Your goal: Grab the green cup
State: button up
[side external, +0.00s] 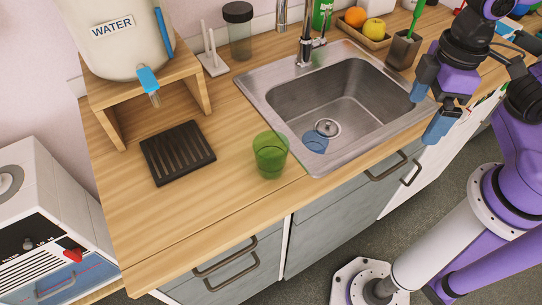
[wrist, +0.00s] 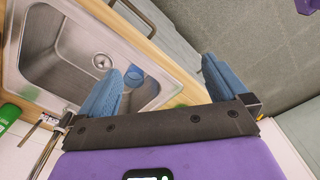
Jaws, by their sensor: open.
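The green cup (side external: 270,155) is see-through and stands upright on the wooden counter, just left of the sink in the side external view.
The steel sink (side external: 290,125) lies between my gripper and the cup, with a blue see-through object (side external: 315,142) in it. The faucet (side external: 306,42) stands behind. A black drip tray (side external: 178,152) and a water dispenser (side external: 118,40) are left of the cup. The counter in front is clear.

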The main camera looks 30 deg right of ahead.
jog(key=w+a+r+m, duration=0.3)
jog(key=w+a+m, duration=0.2)
jog(key=w+a, duration=0.5)
jog(key=r+m, duration=0.2)
jog(key=m, duration=0.4)
send_over(271, 153)
jog(key=s, duration=0.1)
jog(key=shift+s+a+f, duration=0.2)
jog(key=shift+a+f, duration=0.05)
jog(key=shift+f, duration=2.75)
jog(key=shift+s+a+f, duration=0.2)
jog(key=shift+s+f, duration=0.05)
jog(key=shift+f, duration=2.7)
jog(key=shift+s+a+f, duration=0.2)
jog(key=shift+a+f, duration=0.05)
jog(key=shift+f, duration=2.75)
jog(key=c, duration=1.1)
